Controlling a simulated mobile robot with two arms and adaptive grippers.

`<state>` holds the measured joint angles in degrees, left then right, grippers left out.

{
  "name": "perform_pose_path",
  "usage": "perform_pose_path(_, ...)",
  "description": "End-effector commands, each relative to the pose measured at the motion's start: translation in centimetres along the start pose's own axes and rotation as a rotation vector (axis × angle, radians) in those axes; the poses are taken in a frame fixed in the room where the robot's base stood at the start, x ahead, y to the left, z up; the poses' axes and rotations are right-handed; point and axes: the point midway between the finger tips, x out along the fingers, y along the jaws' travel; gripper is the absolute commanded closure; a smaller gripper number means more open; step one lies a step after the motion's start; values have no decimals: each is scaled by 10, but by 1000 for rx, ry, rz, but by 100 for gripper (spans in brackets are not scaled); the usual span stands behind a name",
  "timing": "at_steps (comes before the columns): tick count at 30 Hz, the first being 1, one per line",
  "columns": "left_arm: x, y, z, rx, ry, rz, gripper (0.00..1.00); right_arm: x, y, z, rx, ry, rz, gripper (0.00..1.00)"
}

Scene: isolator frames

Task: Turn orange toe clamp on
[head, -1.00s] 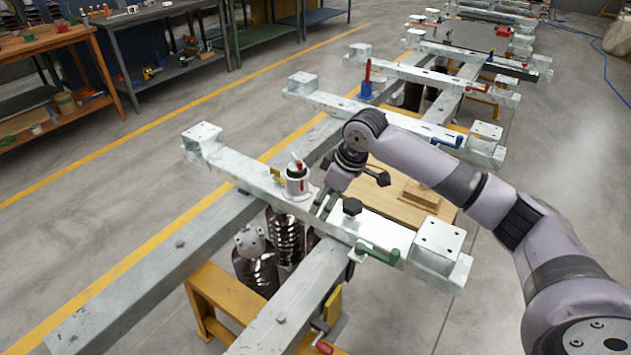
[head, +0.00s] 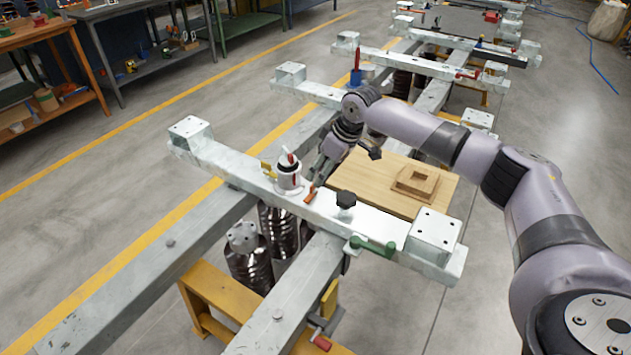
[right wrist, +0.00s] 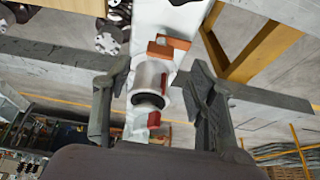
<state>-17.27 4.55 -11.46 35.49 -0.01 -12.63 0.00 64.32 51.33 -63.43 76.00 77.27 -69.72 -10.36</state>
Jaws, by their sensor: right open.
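The orange toe clamp (head: 310,195) is a small orange piece on the nearest pale metal crossbeam (head: 365,215), between a white cylinder (head: 289,176) with a red top and a black knob (head: 346,200). In the right wrist view the orange clamp (right wrist: 168,46) looks like an angled block just above the white cylinder (right wrist: 149,78) in the picture. My right gripper (head: 316,184) is over the beam beside the clamp and cylinder. In the wrist view its open fingers (right wrist: 157,80) stand on either side of the cylinder, with nothing visibly gripped. My left gripper is out of view.
A wooden board (head: 365,180) with a small wooden frame lies behind the beam. Dark ribbed cylinders (head: 250,265) stand below.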

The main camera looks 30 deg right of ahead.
Motion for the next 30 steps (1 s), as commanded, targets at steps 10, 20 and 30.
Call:
perform_pose_path(10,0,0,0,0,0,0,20,54,0,0,0,-1,-1,48)
perform_pose_path(20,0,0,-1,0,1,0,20,62,0,0,-1,1,0,48)
perform_pose_path(30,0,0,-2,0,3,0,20,61,0,0,-1,1,0,66)
